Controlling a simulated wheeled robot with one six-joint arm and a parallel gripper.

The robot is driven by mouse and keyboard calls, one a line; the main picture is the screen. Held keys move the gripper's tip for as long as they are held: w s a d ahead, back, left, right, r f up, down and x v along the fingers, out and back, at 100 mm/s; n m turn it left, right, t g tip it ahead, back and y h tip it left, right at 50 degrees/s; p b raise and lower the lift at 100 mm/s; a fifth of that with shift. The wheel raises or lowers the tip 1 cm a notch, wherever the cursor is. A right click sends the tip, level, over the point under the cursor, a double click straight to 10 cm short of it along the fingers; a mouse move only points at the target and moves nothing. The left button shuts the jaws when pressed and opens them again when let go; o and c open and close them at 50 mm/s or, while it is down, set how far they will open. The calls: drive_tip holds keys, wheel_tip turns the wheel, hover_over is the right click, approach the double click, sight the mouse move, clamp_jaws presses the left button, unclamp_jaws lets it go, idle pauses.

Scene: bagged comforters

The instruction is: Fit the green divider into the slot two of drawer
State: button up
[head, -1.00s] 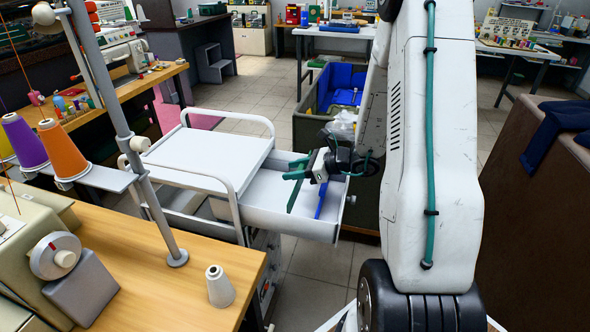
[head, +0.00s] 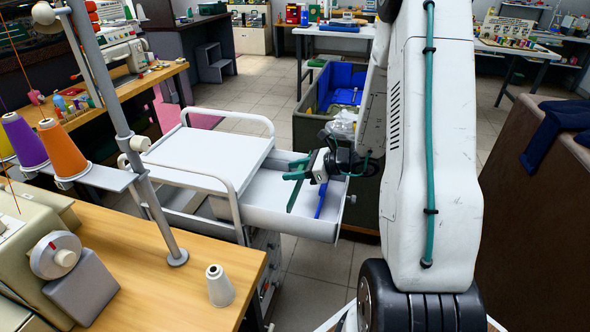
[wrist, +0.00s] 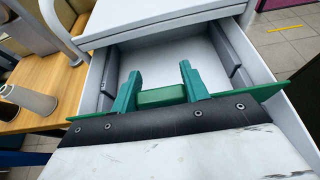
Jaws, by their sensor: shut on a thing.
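The white drawer (head: 275,219) is pulled out of the white cart and also shows in the wrist view (wrist: 147,45). Grey pieces (wrist: 231,58) line its two inner side walls. My gripper (head: 296,168) is over the drawer, its green fingers shut on the green divider (head: 292,195). In the wrist view, the fingers (wrist: 160,83) are on either side of a green block on the divider (wrist: 264,92), which spans the drawer's width. A blue divider (head: 321,200) stands in the drawer nearer its front. The divider's lower edge and the slots beneath it are hidden.
The cart's top (head: 205,150) has raised rails (head: 235,190) beside the drawer. A wooden sewing table (head: 150,275) with a thread cone (head: 219,286) is at the front left. Tiled floor is free in front.

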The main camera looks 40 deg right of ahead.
drive_tip(key=shift+f, duration=1.25)
idle(0.4)
drive_tip(key=o, duration=1.7)
drive_tip(key=s+d+r, duration=0.2)
drive_tip(key=s+r, duration=0.1)
drive_tip(key=r, duration=0.1)
drive_tip(key=shift+s+d, duration=0.35)
drive_tip(key=shift+d, duration=0.05)
drive_tip(key=v, duration=0.7)
drive_tip(key=shift+s+d, duration=0.3)
drive_tip(key=shift+r, duration=0.1)
